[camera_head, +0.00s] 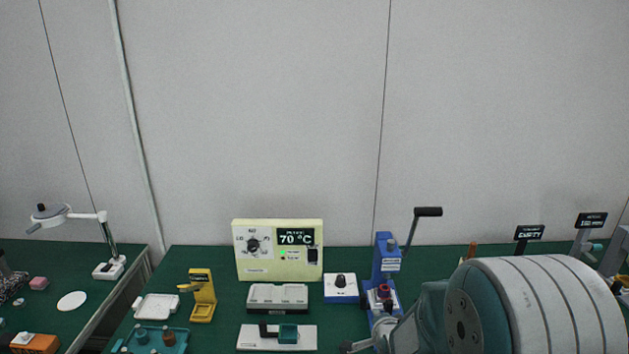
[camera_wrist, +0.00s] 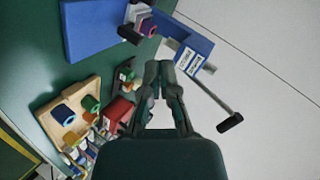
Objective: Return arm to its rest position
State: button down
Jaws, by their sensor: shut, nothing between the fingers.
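My gripper (camera_wrist: 163,75) is shut and empty in the wrist view, its fingertips together. It hangs over the green bench, near a blue lever press (camera_wrist: 190,48) with a black-handled crank. In the head view my arm covers the lower right, and the gripper fingers cannot be made out there. The blue press (camera_head: 386,262) stands just left of my arm in that view. I cannot tell the exact gap between gripper and press.
A cream temperature unit (camera_head: 262,270) reading 70 °C, a yellow stand (camera_head: 202,297) and a white knob box (camera_head: 341,288) stand on the bench. A wooden tray (camera_wrist: 48,127) holds small coloured pieces. The wall (camera_head: 260,120) above is bare.

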jog(key=s+r+n+g, duration=0.3)
jog(key=s+r+n, duration=0.3)
jog(key=s, duration=0.8)
jog(key=s+r+n+g, duration=0.3)
jog(key=s+r+n, duration=0.4)
jog(key=s, duration=0.8)
notch_tip(320, 180, up, 3)
jog(key=shift+s+d+r+g, duration=0.15)
jog(key=shift+r+g, duration=0.05)
jog(key=shift+g, duration=0.1)
